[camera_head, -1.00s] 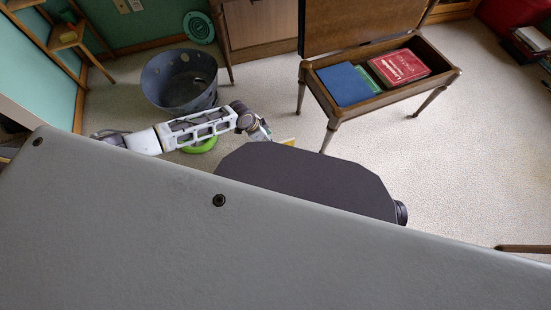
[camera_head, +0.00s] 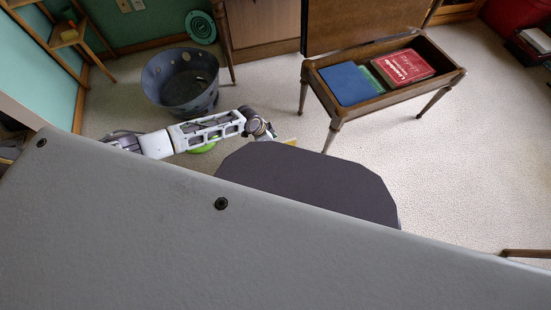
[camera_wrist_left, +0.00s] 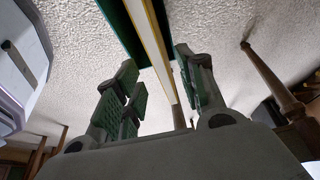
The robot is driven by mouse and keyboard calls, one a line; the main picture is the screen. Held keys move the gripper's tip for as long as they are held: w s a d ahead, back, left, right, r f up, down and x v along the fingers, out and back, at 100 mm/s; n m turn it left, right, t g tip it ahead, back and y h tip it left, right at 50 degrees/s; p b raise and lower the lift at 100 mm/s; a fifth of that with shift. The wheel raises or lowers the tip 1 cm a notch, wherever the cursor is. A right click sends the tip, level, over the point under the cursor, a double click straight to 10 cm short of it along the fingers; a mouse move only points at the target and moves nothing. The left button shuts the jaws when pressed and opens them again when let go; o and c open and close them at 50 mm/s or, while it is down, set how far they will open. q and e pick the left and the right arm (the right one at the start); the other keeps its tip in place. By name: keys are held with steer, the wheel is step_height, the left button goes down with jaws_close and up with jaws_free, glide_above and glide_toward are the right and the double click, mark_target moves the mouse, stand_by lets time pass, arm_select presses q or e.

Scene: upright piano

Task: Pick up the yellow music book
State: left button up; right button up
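A small yellow patch (camera_head: 291,142), likely the yellow music book, shows at the end of my left arm in the head view; my dark base hides what lies below it. In the left wrist view a thin yellow and cream book edge (camera_wrist_left: 157,40) runs down between the fingers, beside a dark green strip (camera_wrist_left: 122,22). My left gripper (camera_wrist_left: 156,60) has its fingers apart on either side of this edge, with a visible gap. I cannot tell whether either finger touches it. My right gripper is not in view.
An open piano bench (camera_head: 397,94) holds a blue book (camera_head: 349,84) and a red book (camera_head: 404,66). A grey bin (camera_head: 181,82) stands behind my left arm. A green round object (camera_head: 203,148) lies partly under the arm. Carpet (camera_head: 450,170) at the right is clear.

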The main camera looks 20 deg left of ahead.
mark_target(276, 157)
arm_select(q)
steer(key=shift+w+d+f, duration=0.1)
steer(key=shift+d+f, duration=0.05)
steer(key=shift+f, duration=0.35)
steer(key=shift+b+x, duration=0.8)
steer(key=shift+x, duration=0.6)
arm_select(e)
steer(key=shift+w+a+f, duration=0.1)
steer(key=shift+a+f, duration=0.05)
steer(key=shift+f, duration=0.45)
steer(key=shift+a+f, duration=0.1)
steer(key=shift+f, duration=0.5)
arm_select(q)
steer(key=shift+f, duration=0.1)
steer(key=shift+b+x, duration=1.85)
steer(key=shift+x, duration=0.65)
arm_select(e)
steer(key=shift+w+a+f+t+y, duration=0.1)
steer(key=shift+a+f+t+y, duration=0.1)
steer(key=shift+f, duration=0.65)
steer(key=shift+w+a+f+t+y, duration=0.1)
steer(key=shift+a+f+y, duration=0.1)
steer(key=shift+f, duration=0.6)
arm_select(q)
steer(key=shift+f, duration=0.1)
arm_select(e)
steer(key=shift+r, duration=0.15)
